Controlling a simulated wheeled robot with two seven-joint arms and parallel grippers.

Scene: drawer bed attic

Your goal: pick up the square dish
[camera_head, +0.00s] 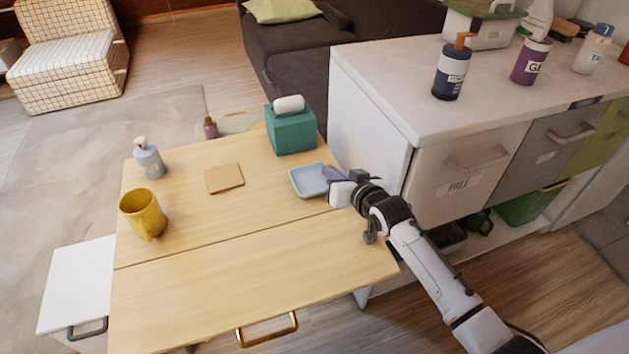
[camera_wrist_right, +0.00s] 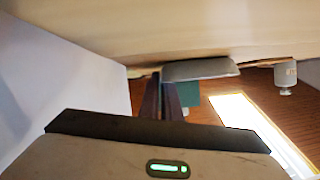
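The square dish (camera_head: 308,181) is pale blue and shallow, and sits on the wooden table at its right side. My right gripper (camera_head: 334,173) is at the dish's right rim, its arm coming in from the lower right. In the right wrist view its dark fingers (camera_wrist_right: 163,88) are close together, with their tips at the end of the dish (camera_wrist_right: 200,69). They look shut on the rim, though the contact itself is partly hidden. The dish appears to be at table level; I cannot tell any lift. My left gripper is out of view.
The wooden table (camera_head: 210,275) also holds a yellow mug (camera_head: 143,213), a pump bottle (camera_head: 149,161), a cork square (camera_head: 225,178) and a teal tissue box (camera_head: 291,133) just behind the dish. A white counter (camera_head: 388,90) stands close on the right. The table's front is clear.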

